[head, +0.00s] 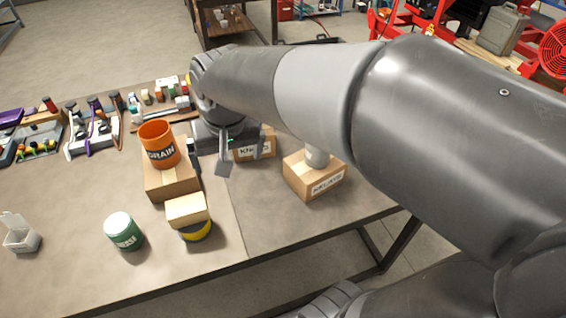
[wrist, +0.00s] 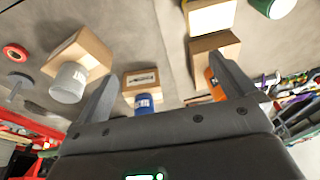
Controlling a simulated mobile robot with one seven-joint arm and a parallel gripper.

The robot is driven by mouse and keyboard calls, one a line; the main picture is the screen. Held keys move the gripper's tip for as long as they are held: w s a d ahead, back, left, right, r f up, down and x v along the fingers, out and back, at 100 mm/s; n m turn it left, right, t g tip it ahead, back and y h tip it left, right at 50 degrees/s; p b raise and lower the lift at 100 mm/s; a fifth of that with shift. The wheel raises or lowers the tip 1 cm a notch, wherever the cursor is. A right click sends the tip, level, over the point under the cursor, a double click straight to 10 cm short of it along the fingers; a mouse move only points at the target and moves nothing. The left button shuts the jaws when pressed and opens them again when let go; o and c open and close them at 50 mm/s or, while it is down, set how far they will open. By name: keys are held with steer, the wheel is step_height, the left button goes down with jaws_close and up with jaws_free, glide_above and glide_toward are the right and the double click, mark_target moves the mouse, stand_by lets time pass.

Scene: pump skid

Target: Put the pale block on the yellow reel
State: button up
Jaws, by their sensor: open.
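The pale block (head: 187,209) rests on top of the yellow reel (head: 196,232), near the front of the table. The reel's yellow side shows below the block; the block covers its top.
An orange container (head: 159,144) stands on a cardboard box (head: 170,184) just behind the block. A green can (head: 124,232) stands to its left. A grey cylinder (head: 316,156) sits on another box (head: 312,179) at right. Tools and small items crowd the back left.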

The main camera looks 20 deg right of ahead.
steer(key=s+d+r+t, duration=0.1)
steer(key=s+d+t, duration=0.2)
steer(key=s+d, duration=0.6)
steer(key=shift+s+r+h, duration=0.25)
steer(key=shift+h, duration=0.05)
stand_by(0.8)
